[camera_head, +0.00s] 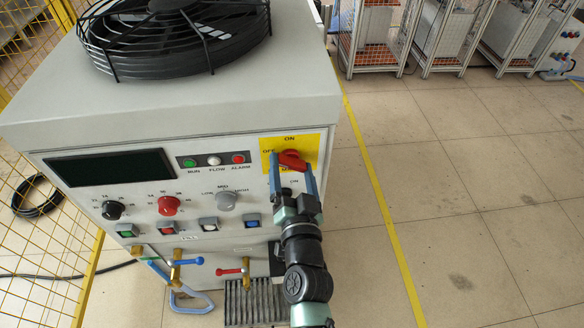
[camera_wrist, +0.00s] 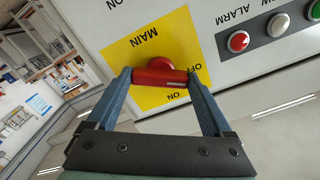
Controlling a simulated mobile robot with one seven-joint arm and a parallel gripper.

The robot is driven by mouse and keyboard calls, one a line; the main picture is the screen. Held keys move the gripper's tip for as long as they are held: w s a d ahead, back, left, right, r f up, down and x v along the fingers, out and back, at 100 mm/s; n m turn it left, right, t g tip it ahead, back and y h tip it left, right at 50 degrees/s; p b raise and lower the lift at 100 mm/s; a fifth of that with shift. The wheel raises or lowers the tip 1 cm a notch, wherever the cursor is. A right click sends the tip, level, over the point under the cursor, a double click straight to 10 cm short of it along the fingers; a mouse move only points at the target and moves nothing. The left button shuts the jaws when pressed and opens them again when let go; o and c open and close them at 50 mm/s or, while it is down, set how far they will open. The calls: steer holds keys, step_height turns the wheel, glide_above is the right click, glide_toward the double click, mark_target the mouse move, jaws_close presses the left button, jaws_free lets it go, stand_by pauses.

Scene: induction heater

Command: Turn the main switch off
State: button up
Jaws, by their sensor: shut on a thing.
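The main switch is a red rotary handle (camera_head: 293,160) on a yellow plate (camera_head: 312,146) at the upper right of the machine's front panel. The plate carries the labels ON at its top and OFF at its left. The handle lies roughly sideways in the head view, one end towards OFF. My gripper (camera_head: 290,165) is shut on the handle, with one blue finger at each end. In the wrist view the red handle (camera_wrist: 160,77) spans between the fingertips of my gripper (camera_wrist: 159,80), with the yellow plate (camera_wrist: 122,55) behind. The fingers partly cover the handle's ends.
The panel has RUN, FLOW and ALARM lamps (camera_head: 214,160), a black knob (camera_head: 113,209), a red knob (camera_head: 168,205), a grey knob (camera_head: 226,201) and several push buttons below. Valve levers (camera_head: 231,271) stick out lower down. A yellow mesh fence (camera_head: 50,235) stands left; floor is open right.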

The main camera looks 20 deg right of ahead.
steer(key=o, duration=1.1)
steer(key=shift+o, duration=0.2)
steer(key=b+v, duration=0.1)
steer(key=v, duration=1.2)
steer(key=shift+b, duration=0.35)
